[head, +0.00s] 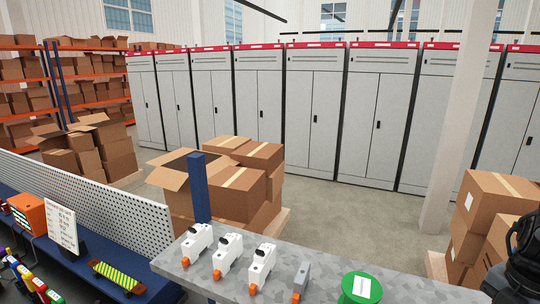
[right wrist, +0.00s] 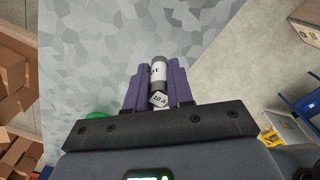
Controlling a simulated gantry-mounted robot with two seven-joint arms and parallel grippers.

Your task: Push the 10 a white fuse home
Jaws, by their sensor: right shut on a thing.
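My right gripper (right wrist: 157,92) is shut on a small cylindrical fuse (right wrist: 158,72) in the right wrist view. The fuse has a white band, a grey end and a "10 A" mark near its base, and sits between the purple fingers. Below it is the mottled grey bench top (right wrist: 95,50); I cannot tell how high above it the fuse is. Whether any holder contains a fuse is too small to tell. My left gripper is not in view.
A green round piece (head: 361,288) with a white label stands right of the holders. A blue post (head: 200,188) rises behind the bench. A perforated panel (head: 90,195) and a blue shelf (head: 165,292) lie left. Cardboard boxes (head: 240,170) and grey cabinets (head: 310,110) stand beyond.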

